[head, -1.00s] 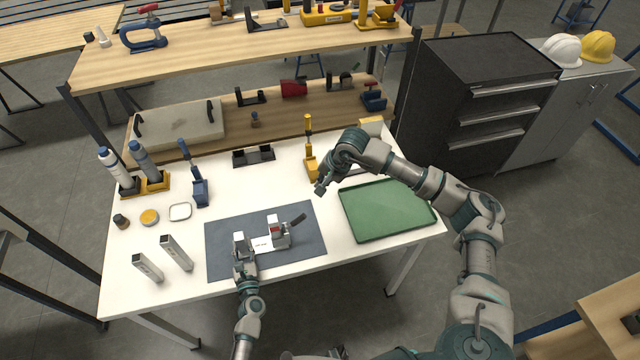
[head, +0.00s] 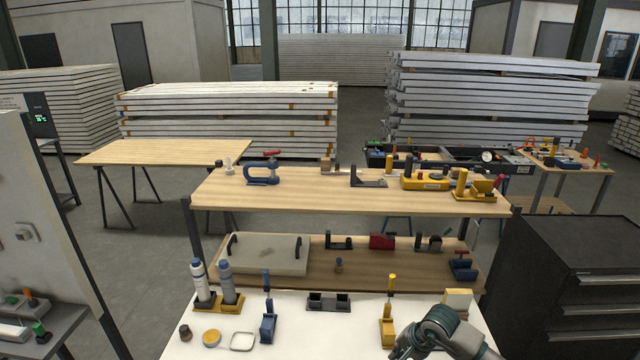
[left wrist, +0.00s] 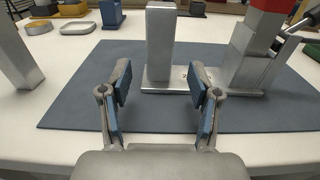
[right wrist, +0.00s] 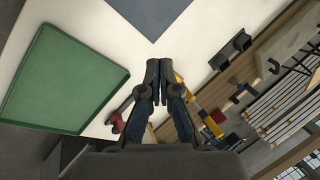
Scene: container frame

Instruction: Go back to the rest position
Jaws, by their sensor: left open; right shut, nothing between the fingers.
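My left gripper (left wrist: 160,80) is open over the near part of the grey mat (left wrist: 75,105). Its two blue-padded fingers are apart, with nothing between them. An upright metal block on a flat metal base (left wrist: 160,45) stands just beyond the fingers. A second metal piece (left wrist: 245,60) with a red part on top stands to the right. My right gripper (right wrist: 158,75) is shut and empty above the white table, beside the green tray (right wrist: 60,80). In the head view my right wrist (head: 440,330) shows at the bottom edge; my left arm is out of that view.
In the head view a wooden shelf unit (head: 330,195) stands at the table's back, with bottles (head: 200,280), a blue tool (head: 267,325) and a yellow tool (head: 389,315) before it. A dark drawer cabinet (head: 560,270) stands right. Another metal block (left wrist: 12,55) stands left of the mat.

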